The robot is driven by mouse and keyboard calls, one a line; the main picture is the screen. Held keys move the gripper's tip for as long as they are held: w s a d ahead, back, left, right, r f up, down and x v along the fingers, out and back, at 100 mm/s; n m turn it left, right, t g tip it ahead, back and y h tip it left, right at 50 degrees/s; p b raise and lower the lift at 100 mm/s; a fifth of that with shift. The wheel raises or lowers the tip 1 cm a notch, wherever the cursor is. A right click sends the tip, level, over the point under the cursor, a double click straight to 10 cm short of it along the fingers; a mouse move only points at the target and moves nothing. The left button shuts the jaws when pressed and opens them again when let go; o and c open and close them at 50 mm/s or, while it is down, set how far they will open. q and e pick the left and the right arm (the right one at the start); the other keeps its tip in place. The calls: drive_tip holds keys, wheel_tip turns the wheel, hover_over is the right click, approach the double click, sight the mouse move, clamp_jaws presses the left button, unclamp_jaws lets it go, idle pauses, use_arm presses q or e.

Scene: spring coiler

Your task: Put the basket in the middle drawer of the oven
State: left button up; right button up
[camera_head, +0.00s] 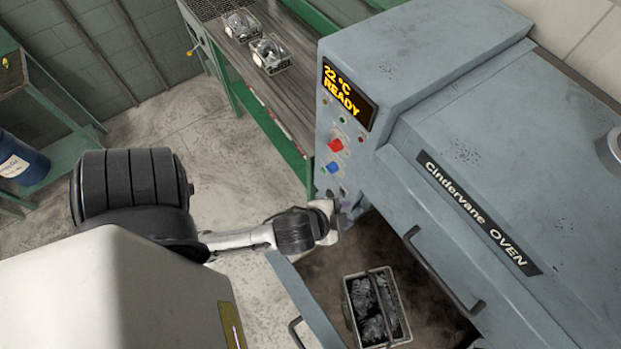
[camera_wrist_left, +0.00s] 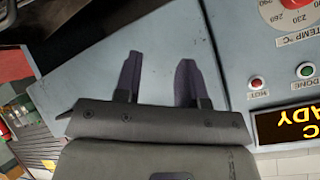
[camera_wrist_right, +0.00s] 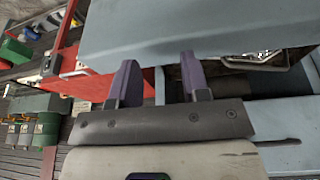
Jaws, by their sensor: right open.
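A wire basket (camera_head: 376,309) filled with grey metal parts sits inside an open, dark-floored drawer (camera_head: 312,305) of the blue-grey oven (camera_head: 470,150). I cannot tell which drawer level this is. My left gripper (camera_head: 346,208) is by the oven's front corner, below the control panel, apart from the basket. The left wrist view shows its two fingers (camera_wrist_left: 159,80) spread with nothing between them. My right gripper (camera_wrist_right: 158,80) is open and empty in front of a blue-grey panel; it is not visible in the head view. Beyond its fingers shows a metal wire shape (camera_wrist_right: 258,62), partly hidden.
Two more baskets of grey parts, one nearer (camera_head: 271,54) and one farther (camera_head: 240,25), stand on a green-framed bench (camera_head: 270,98). The oven display (camera_head: 347,93) reads 22 °C READY. A blue drum (camera_head: 20,160) stands at the far left. Bare floor lies between.

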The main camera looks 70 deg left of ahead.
use_arm(q)
drive_tip(key=s+f+n+g+h, duration=0.1)
drive_tip(key=s+f+g, duration=0.2)
drive_tip(key=s, duration=0.2)
drive_tip(key=s+d+f+n+g+h, duration=0.1)
drive_tip(key=s+f+n+g, duration=0.1)
drive_tip(key=s, duration=0.3)
drive_tip(key=shift+s+f+g, duration=0.25)
drive_tip(key=shift+f+g, duration=0.15)
drive_tip(key=shift+g, duration=0.5)
drive_tip(key=shift+d, duration=0.1)
